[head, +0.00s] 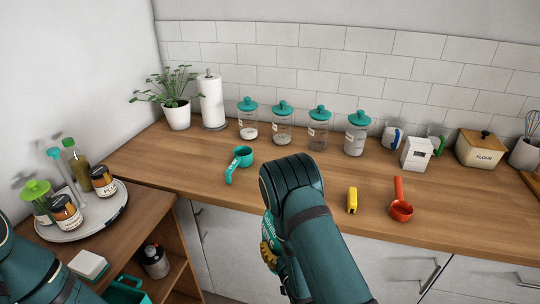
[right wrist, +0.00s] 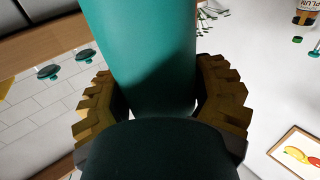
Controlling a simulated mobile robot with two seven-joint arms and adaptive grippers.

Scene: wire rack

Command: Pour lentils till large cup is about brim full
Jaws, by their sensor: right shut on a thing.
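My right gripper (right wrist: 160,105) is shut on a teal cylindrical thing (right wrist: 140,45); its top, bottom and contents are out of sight. In the head view the right gripper (head: 268,255) is mostly hidden behind my arm, in front of the counter edge. A teal cup with a handle (head: 242,157) stands on the counter, and a red cup with a long handle (head: 401,210) lies further right. I cannot tell which is the large cup. No lentils can be made out for certain. My left arm shows at lower left, its gripper out of frame.
Several teal-lidded glass jars (head: 320,130) stand along the back of the wooden counter (head: 330,175). A yellow tool (head: 352,200) lies near the middle. A round tray (head: 85,232) holds bottles and jars at left. A teal open container (head: 125,291) sits low at left.

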